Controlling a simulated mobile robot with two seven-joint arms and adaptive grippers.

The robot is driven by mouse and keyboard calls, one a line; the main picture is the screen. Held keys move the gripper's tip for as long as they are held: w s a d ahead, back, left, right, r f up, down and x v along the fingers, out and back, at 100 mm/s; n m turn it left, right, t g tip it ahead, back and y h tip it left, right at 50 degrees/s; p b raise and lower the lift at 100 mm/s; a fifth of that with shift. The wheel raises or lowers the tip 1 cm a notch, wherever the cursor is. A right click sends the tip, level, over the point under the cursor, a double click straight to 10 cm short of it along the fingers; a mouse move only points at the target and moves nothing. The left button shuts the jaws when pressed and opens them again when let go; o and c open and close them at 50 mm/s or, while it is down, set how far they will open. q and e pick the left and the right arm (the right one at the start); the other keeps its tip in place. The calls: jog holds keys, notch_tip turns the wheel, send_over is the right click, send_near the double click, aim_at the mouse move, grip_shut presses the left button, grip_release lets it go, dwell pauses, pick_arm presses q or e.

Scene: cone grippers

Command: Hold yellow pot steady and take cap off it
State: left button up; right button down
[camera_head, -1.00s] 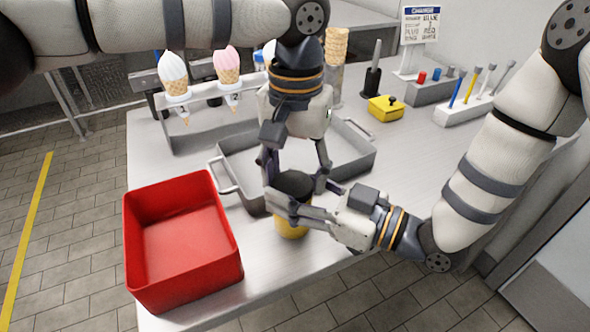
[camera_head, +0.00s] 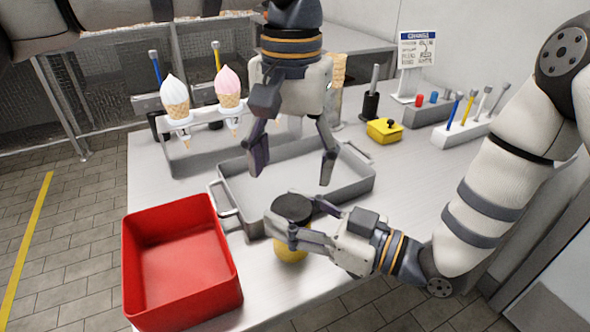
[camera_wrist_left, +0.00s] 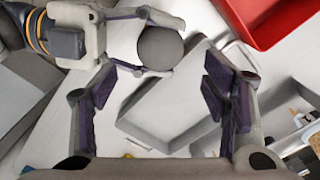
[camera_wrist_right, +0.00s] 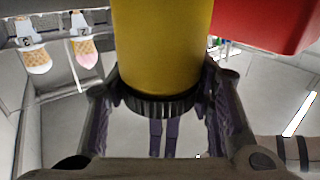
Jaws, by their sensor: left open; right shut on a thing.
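The yellow pot (camera_head: 290,248) stands at the front of the table, with its dark cap (camera_head: 292,207) on top. My right gripper (camera_head: 307,222) is shut on the pot from the right, close under the cap. In the right wrist view the yellow body (camera_wrist_right: 162,45) and the dark ridged cap (camera_wrist_right: 160,103) show between the right fingers. My left gripper (camera_head: 292,172) is open and empty, above and behind the pot, over the grey tray. In the left wrist view the round cap (camera_wrist_left: 160,48) lies beyond the open left fingers, apart from them.
A red bin (camera_head: 180,262) stands to the left of the pot. A grey metal tray (camera_head: 345,188) lies behind it. An ice-cream cone rack (camera_head: 180,122), a small yellow box (camera_head: 384,131) and tool holders (camera_head: 460,131) stand farther back.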

aim_at(291, 206)
pick_arm(q)
notch_tip(291, 206, down, 7)
jog(key=shift+f, duration=0.1)
jog(key=c, duration=1.2)
jog(key=o, duration=1.3)
jog(key=shift+c, duration=0.2)
jog(key=shift+r, duration=2.3)
